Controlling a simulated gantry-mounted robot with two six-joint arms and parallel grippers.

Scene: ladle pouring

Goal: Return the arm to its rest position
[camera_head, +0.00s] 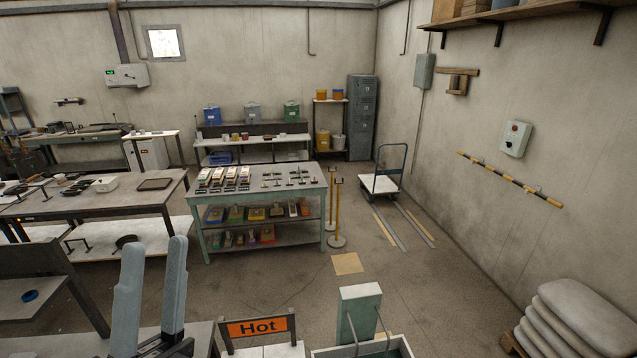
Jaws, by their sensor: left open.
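My left gripper (155,247) shows at the lower left of the head view. My right gripper is not in view. No ladle shows in this view.
An orange "Hot" sign (257,327) stands right of my gripper, beside a green and white box-like fixture (361,312). A grey bench (38,300) is at the left edge. Stacked sacks (580,315) lie at the lower right. A green table (262,190) stands farther back.

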